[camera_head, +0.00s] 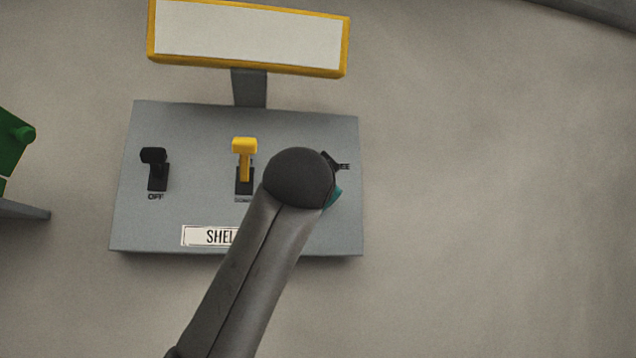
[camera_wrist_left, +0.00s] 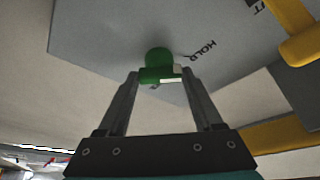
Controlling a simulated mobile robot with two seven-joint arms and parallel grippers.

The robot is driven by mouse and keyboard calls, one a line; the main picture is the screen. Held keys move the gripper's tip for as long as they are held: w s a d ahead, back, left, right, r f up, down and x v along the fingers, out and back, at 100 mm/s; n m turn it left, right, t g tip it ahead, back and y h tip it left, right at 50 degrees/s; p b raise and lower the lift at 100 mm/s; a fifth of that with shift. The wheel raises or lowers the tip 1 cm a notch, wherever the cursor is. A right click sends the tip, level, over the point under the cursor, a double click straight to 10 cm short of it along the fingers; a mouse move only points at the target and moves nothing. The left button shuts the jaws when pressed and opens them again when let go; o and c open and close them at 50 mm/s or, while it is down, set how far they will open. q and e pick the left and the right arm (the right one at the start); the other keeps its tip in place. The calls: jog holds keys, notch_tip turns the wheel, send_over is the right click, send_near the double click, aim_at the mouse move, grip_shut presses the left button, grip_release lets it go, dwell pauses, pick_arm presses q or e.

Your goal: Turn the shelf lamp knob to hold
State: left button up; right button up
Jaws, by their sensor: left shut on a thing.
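The shelf lamp panel (camera_head: 200,120) is a grey plate on the wall, with a partly covered "SHEL..." label (camera_head: 205,236). A green knob (camera_wrist_left: 158,58) with a pale mark on one side is on this panel in the left wrist view. The word HOLD (camera_wrist_left: 201,50) is printed close beside it. My left gripper (camera_wrist_left: 161,76) is shut on the green knob, one finger on each side. In the head view my left arm covers the knob and most of the gripper. I cannot tell exactly where the pale mark points. My right gripper is not in view.
A black switch (camera_head: 154,156) marked OFF and a yellow switch (camera_head: 244,146) stick out left of my arm. A yellow-framed white lamp (camera_head: 250,35) on a post is above the panel. Green equipment (camera_head: 14,140) is at far left. The wall to the right is clear.

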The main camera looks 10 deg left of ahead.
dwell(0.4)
pick_arm(q)
jog(key=o, duration=1.4)
jog(key=shift+c, duration=0.2)
jog(key=shift+s, duration=0.15)
jog(key=b+v, duration=0.5)
jog(key=v, duration=1)
jog(key=shift+b, duration=0.4)
jog(key=shift+d+f, duration=0.1)
jog(key=shift+f, duration=0.05)
